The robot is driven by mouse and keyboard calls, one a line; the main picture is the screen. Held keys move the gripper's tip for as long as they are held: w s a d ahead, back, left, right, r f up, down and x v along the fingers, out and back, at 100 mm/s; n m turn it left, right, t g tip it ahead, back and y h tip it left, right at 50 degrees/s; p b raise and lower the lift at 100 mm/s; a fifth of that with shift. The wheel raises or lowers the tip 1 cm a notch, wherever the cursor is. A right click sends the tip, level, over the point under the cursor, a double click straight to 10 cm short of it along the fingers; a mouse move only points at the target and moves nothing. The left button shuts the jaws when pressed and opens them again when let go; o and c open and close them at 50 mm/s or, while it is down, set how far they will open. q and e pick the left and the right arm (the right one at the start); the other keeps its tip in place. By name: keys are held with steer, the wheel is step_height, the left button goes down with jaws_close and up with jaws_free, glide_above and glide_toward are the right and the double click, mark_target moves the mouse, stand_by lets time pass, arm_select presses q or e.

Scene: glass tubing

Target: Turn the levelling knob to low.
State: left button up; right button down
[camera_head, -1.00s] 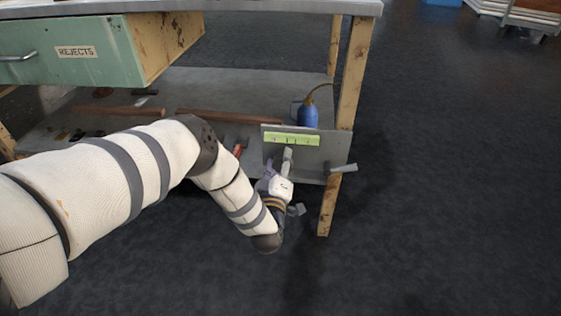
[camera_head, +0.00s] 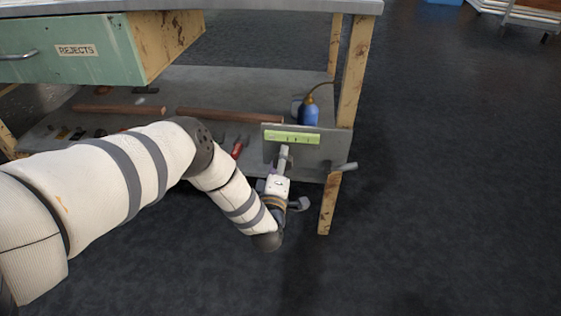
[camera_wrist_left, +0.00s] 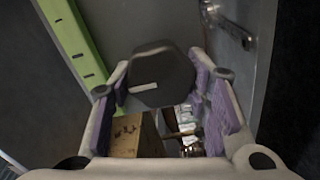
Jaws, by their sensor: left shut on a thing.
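The levelling knob (camera_wrist_left: 160,72) shows in the left wrist view as a dark, many-sided cap with a white mark. It sits between the purple-padded fingers of my left gripper (camera_wrist_left: 164,88), which is shut on it. In the head view my left gripper (camera_head: 281,172) is in front of the grey panel (camera_head: 328,148) under the bench, and the knob cannot be made out there. A green strip with small marks (camera_head: 292,138) runs along the panel's top, and part of it shows in the left wrist view (camera_wrist_left: 75,40). Its lettering is too small to read. My right gripper is not in view.
A grey handle (camera_head: 347,167) sticks out by the panel's right side, close to a wooden leg (camera_head: 328,203). A blue oil can (camera_head: 308,115) stands behind the panel on the shelf. Rods and tools lie further left.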

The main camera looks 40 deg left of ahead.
arm_select(q)
steer(key=shift+d, duration=0.1)
steer(key=o, duration=1.1)
steer(key=shift+o, duration=0.2)
steer(key=v, duration=1.2)
